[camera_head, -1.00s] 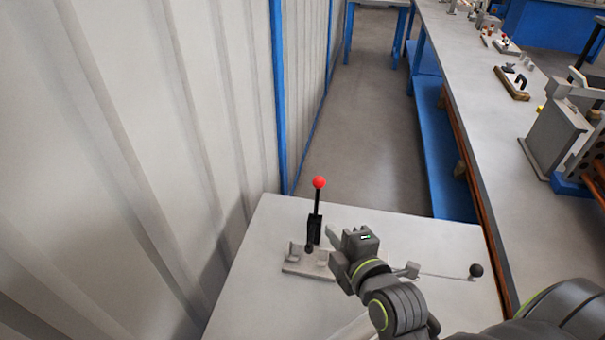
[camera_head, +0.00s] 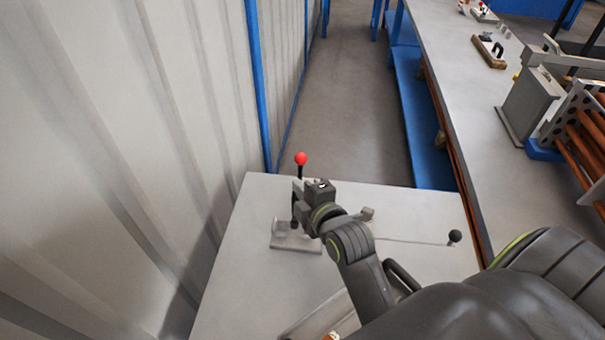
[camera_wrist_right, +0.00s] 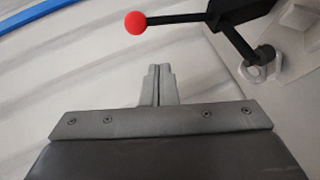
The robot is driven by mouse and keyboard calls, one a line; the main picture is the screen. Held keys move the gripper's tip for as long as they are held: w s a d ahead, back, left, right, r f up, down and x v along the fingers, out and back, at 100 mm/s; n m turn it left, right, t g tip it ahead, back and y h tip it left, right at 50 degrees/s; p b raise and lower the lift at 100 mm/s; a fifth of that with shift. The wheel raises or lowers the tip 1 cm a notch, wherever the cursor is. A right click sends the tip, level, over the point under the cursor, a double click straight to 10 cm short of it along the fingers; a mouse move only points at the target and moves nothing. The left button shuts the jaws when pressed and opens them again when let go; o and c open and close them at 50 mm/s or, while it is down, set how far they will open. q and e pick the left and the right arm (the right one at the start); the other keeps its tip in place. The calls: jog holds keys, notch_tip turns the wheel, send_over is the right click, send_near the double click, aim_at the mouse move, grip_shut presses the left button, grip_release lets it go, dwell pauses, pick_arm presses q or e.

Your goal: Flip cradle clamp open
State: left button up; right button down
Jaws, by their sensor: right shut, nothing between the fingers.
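The clamp's black lever stands upright with a red ball (camera_head: 301,158) on top. Its grey cradle base (camera_head: 288,242) sits on the white table. My right gripper (camera_head: 297,190) is shut and empty, beside the lever and in front of part of it. In the right wrist view, the shut fingers (camera_wrist_right: 159,86) point toward the lever. The red ball (camera_wrist_right: 135,22) and black lever arm (camera_wrist_right: 185,18) show beyond the fingertips, with a visible gap. The lever's pivot (camera_wrist_right: 260,62) is at the right. Whether the gripper touches the lever is unclear. My left gripper is not in view.
A thin rod with a black knob (camera_head: 455,236) extends across the right of the white table (camera_head: 225,275). A corrugated wall (camera_head: 130,130) stands close on the left. A long workbench (camera_head: 465,90) with equipment runs along the right.

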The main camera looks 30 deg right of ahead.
aim_at(301, 179)
jog(key=w, duration=0.1)
jog(key=w+d+f, duration=0.1)
jog(key=w+d+p, duration=0.1)
jog(key=shift+w+f, duration=0.2)
jog(key=shift+w, duration=0.15)
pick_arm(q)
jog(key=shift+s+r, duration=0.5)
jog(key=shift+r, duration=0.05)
pick_arm(e)
jog(key=shift+w+d+f, duration=0.3)
jog(key=shift+w+d, duration=0.1)
jog(key=shift+d, duration=0.05)
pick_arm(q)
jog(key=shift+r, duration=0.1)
